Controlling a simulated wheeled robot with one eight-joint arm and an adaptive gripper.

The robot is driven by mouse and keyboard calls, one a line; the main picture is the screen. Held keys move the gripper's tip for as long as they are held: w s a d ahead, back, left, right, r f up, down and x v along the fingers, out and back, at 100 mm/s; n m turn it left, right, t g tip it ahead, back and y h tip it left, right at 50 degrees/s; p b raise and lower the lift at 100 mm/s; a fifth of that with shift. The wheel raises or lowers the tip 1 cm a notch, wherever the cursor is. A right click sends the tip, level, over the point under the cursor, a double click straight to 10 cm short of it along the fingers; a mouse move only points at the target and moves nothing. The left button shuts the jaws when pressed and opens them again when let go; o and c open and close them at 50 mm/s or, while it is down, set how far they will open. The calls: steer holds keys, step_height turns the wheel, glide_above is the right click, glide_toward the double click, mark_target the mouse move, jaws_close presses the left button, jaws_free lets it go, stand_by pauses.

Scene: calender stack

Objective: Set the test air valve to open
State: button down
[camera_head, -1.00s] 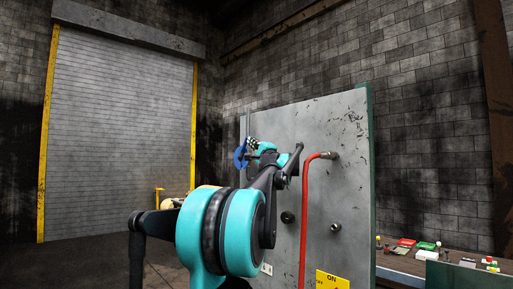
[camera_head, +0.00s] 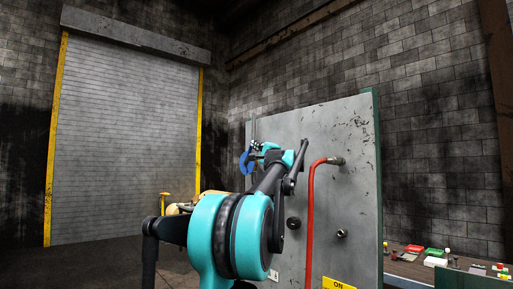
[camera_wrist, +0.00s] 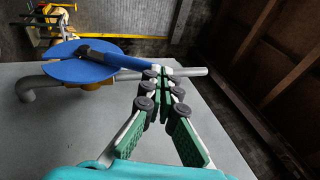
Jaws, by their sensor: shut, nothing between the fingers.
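The valve has a blue disc (camera_wrist: 82,66) with a blue lever (camera_wrist: 118,60) across it, on a grey pipe (camera_wrist: 190,72) at the panel's edge. In the head view the blue disc (camera_head: 245,162) is small, at the panel's upper left. My gripper (camera_wrist: 165,78) is shut and empty, its green-padded fingertips together close to the lever's free end. I cannot tell whether they touch it. In the head view my gripper (camera_head: 257,147) is just above and right of the disc, partly hidden by my wrist. The lever's setting cannot be read for certain.
The grey panel (camera_head: 350,190) carries a red pipe (camera_head: 311,210), dark round fittings and a yellow ON label (camera_head: 338,284). A bench (camera_head: 405,268) with small items is at right. A roller door (camera_head: 125,140) stands behind. Yellow equipment (camera_wrist: 55,18) shows beyond the disc.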

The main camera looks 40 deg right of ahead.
steer(key=w+r+n+g+y, duration=0.1)
steer(key=w+r+g, duration=0.3)
steer(key=w+g, duration=0.1)
steer(key=shift+w+a, duration=0.25)
steer(key=shift+w, duration=0.2)
stand_by(0.4)
stand_by(0.3)
stand_by(0.3)
